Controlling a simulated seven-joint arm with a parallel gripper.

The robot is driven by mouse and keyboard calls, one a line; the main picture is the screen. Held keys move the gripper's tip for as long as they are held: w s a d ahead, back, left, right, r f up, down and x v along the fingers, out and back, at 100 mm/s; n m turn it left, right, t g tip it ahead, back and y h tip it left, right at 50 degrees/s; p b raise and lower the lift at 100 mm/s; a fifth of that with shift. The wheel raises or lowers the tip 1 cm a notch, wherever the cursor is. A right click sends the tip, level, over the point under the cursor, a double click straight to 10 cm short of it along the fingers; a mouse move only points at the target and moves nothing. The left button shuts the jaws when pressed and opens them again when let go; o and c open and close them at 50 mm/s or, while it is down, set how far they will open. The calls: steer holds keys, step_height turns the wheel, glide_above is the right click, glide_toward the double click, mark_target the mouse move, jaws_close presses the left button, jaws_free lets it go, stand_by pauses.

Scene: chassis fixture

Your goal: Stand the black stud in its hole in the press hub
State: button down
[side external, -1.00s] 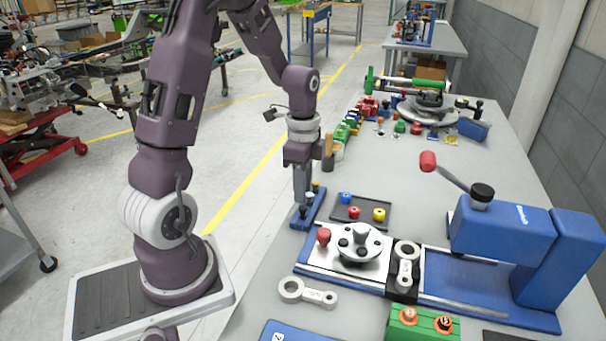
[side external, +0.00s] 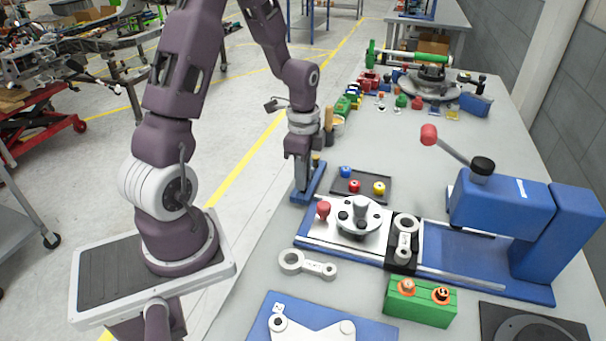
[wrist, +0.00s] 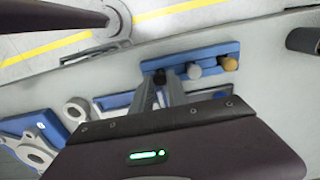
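My gripper (side external: 303,187) points down at the blue rack (side external: 316,183) left of the press. In the wrist view its two fingertips (wrist: 160,80) are on either side of the black stud (wrist: 158,75), which stands at one end of the rack (wrist: 205,52). I cannot tell whether they touch it. The side view hides this stud behind the fingers. A grey stud (wrist: 194,72) and a brass-coloured stud (wrist: 229,63) stand beside it in the rack. The press hub (side external: 352,229) is a round metal disc with a raised centre and dark spots on top.
A dark tray (side external: 366,182) with blue, red and yellow knobs lies behind the hub. A red knob (side external: 323,208) stands at the hub's left. The blue press (side external: 505,215) rises at the right. A metal link (side external: 308,265) and green block (side external: 420,302) lie in front.

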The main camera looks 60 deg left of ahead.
steer(key=shift+r, duration=0.15)
steer(key=shift+r, duration=2.4)
steer(key=shift+w+d+r+m, duration=0.15)
steer(key=shift+w+d+m, duration=0.15)
steer(key=shift+m, duration=0.2)
steer(key=w+d+r+m, duration=0.3)
steer(key=w+d+m, duration=0.1)
steer(key=d+m, duration=0.4)
steer(key=w+d+r+m, duration=0.4)
steer(key=d+m, duration=0.2)
steer(key=m, duration=0.4)
steer(key=shift+s+a+f, duration=0.15)
steer(key=shift+f, duration=1.1)
steer(key=shift+s+a+f, duration=0.1)
steer(key=shift+f, duration=1.1)
steer(key=shift+f, duration=0.1)
